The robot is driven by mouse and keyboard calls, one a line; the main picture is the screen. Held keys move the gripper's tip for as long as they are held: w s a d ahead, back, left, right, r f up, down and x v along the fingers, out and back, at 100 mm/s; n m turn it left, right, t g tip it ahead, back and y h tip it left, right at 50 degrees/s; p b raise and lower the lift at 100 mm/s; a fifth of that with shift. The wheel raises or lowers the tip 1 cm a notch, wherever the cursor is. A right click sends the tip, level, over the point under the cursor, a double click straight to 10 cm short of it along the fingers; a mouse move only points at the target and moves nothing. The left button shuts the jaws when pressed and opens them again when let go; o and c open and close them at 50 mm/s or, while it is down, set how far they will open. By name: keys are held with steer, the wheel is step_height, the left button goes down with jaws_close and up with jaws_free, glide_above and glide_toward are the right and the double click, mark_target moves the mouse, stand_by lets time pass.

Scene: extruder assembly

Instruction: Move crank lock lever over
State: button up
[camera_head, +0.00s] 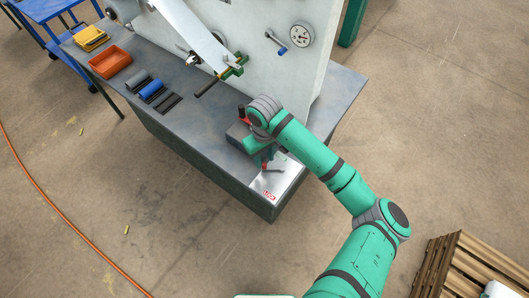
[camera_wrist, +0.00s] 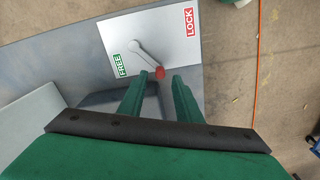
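The crank lock lever (camera_wrist: 147,58) is a grey arm with a red knob (camera_wrist: 158,72), on a light plate (camera_wrist: 165,22). The plate carries a green FREE label (camera_wrist: 120,66) and a red LOCK label (camera_wrist: 188,22). The lever slants from its pivot toward the lower right in the wrist view, its knob between the two labels. My green gripper (camera_wrist: 161,76) is open, with its fingertips either side of the knob. I see gaps there and cannot tell if either finger touches. In the head view my gripper (camera_head: 268,160) is over the plate (camera_head: 283,181) and partly hides the lever.
The plate is at the near end of the grey workbench (camera_head: 200,130). A large pale panel (camera_head: 275,75) rises behind. An orange bin (camera_head: 110,62), a yellow tray (camera_head: 90,39) and dark and blue rolls (camera_head: 151,90) lie at the far left. An orange cable (camera_wrist: 257,75) crosses the floor.

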mark_target(264, 164)
step_height(264, 164, down, 3)
steer(key=shift+s+r, duration=0.1)
steer(key=shift+s, duration=0.05)
steer(key=shift+w+f, duration=0.2)
steer(key=c, duration=0.7)
